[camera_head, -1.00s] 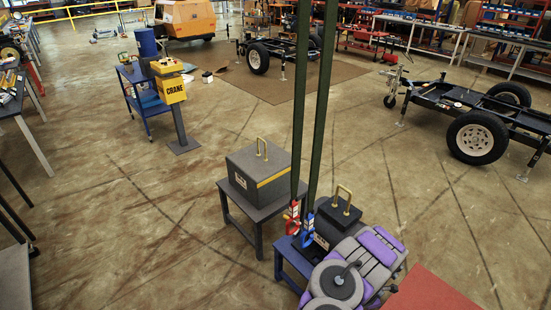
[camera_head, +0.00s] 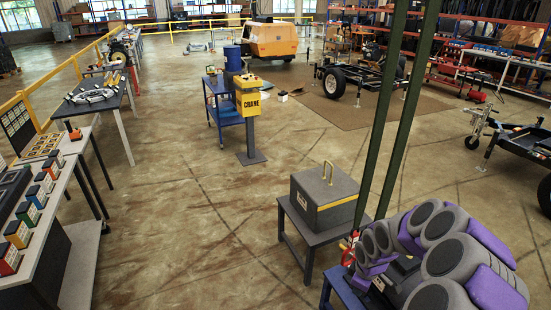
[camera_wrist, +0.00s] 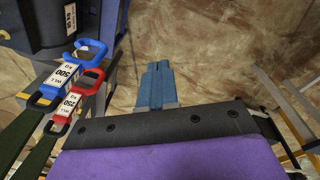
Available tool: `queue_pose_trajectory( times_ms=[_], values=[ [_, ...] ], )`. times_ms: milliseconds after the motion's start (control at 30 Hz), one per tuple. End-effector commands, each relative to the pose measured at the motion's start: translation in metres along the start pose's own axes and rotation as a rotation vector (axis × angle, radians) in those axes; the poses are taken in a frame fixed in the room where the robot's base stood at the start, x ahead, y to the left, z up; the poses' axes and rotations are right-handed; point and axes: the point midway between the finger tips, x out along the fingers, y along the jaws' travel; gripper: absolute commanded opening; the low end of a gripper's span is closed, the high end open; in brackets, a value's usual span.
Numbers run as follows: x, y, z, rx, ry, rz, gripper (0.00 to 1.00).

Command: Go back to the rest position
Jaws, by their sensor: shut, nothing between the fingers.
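My gripper (camera_wrist: 156,84) shows in the wrist view as two blue fingers pressed together, with nothing between them. Bare brown floor lies behind the fingertips. A blue hook (camera_wrist: 90,49) and a red hook (camera_wrist: 89,79), with white labels, are left of the fingers and apart from them. In the head view my grey and purple arm (camera_head: 440,255) is bunched up at the lower right, and my fingers cannot be made out there. Two dark green straps (camera_head: 397,110) hang down behind the arm. The red hook (camera_head: 350,247) is partly visible at its edge.
A grey box with a yellow handle (camera_head: 325,192) sits on a dark stand. A blue stand (camera_head: 345,292) is partly hidden by my arm. The yellow crane control (camera_head: 248,95) stands farther back. Workbenches (camera_head: 75,265) line the left.

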Motion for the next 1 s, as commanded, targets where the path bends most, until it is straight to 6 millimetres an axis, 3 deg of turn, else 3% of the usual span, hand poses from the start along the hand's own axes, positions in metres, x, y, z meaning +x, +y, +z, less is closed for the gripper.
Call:
queue_pose_trajectory(
  times_ms=[33, 167, 367, 700, 1000],
  values=[
    [-0.020, -0.009, -0.008, 0.018, 0.004, -0.002, 0.00],
    [-0.063, -0.037, -0.018, 0.086, -0.003, -0.019, 0.00],
    [-0.121, -0.088, -0.018, 0.202, -0.034, -0.045, 0.00],
    [-0.195, -0.186, 0.016, 0.449, -0.124, -0.071, 0.00],
    [-0.232, -0.274, 0.061, 0.729, -0.196, -0.087, 0.00]
  ],
)
